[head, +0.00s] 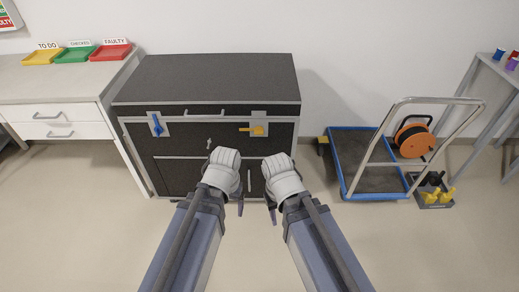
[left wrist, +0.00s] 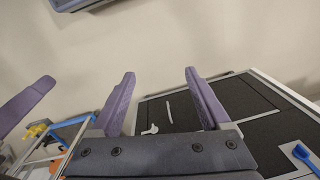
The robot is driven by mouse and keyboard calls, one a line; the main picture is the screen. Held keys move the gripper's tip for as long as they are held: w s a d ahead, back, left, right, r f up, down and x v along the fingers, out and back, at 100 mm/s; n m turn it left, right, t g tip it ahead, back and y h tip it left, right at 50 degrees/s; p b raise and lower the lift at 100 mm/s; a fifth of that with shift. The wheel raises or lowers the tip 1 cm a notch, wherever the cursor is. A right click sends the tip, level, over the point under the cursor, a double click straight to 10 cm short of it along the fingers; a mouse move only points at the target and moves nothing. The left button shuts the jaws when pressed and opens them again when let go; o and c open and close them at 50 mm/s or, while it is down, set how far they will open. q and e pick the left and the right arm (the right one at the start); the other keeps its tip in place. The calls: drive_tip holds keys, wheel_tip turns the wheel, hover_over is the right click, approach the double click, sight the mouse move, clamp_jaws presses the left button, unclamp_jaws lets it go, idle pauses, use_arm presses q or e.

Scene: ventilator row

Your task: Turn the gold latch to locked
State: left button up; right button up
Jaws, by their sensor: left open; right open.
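The gold latch (head: 258,131) sits on a grey plate at the upper right of the black cabinet's front. Its narrow arm lies level and points left. I cannot make it out in the left wrist view. My left gripper (head: 240,192) is in front of the cabinet, below and left of the latch, touching nothing that I can see. In the left wrist view its two fingers (left wrist: 160,100) are spread and empty. My right gripper (head: 270,195) is beside it, below the latch and apart from it; its fingers are partly hidden by its hand.
The black cabinet (head: 215,78) also has a blue latch (head: 157,124) at left and a small grey handle (head: 209,143). A blue-edged cart (head: 345,160) with an orange reel (head: 413,141) stands right. A white desk (head: 60,85) with trays stands left. Floor in front is clear.

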use_arm(q)
drive_tip(key=w+a+f+n+t+y+b, duration=0.1)
drive_tip(key=w+a+f+b, duration=0.2)
drive_tip(key=f+b, duration=0.55)
drive_tip(key=w+a+f+n+t+b, duration=0.1)
drive_tip(key=w+a+f+n+b, duration=0.15)
drive_tip(key=f+b, duration=0.65)
drive_tip(key=w+a+f+n+t+y+b, duration=0.1)
drive_tip(key=w+a+f+t+y+b, duration=0.1)
drive_tip(key=w+b, duration=0.15)
drive_tip(key=w+a+f+n+t+y+b, duration=0.1)
drive_tip(key=w+a+f+t+b, duration=0.1)
drive_tip(key=w, duration=0.3)
drive_tip(key=m+t+h, duration=0.3)
drive_tip(key=t+h, duration=0.2)
drive_tip(key=t, duration=0.7)
approach(259, 134)
drive_tip(key=w, duration=0.1)
drive_tip(key=shift+w, duration=4.2)
drive_tip(key=shift+r, duration=0.1)
use_arm(e)
wheel_tip(259, 134, down, 26)
drive_tip(key=w+a, duration=0.1)
use_arm(q)
clamp_jaws()
